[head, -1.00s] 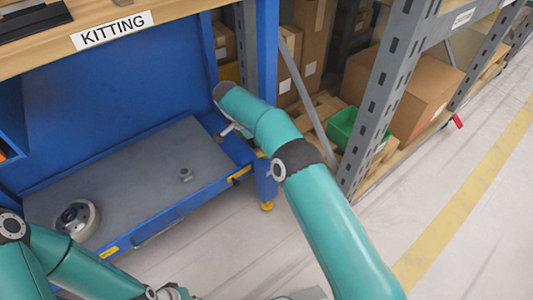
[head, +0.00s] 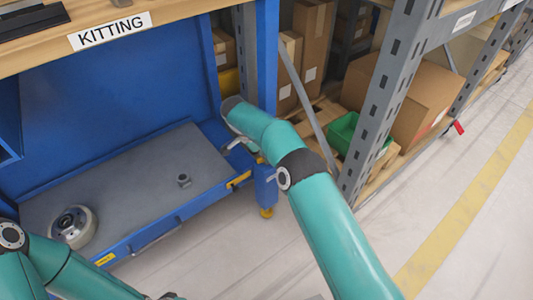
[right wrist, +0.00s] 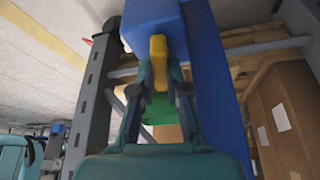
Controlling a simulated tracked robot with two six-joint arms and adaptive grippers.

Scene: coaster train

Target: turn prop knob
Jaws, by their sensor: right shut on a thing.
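The yellow prop knob (right wrist: 158,62) projects from a blue body in the right wrist view, with its long grip lying upright in the picture. My right gripper (right wrist: 158,98) is shut on it, one dark finger on each side. In the head view my right gripper (head: 234,146) is by the right side of the blue workbench (head: 110,105), and the knob between its fingers cannot be made out there. My left arm shows at the lower left of the head view, but its gripper is outside the picture.
A grey drawer (head: 130,195) holds a round metal part (head: 74,226) and a small nut (head: 183,181). Grey shelving (head: 376,100) with cardboard boxes (head: 425,95) and a green bin (head: 343,132) stands close on the right. Floor is clear farther right.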

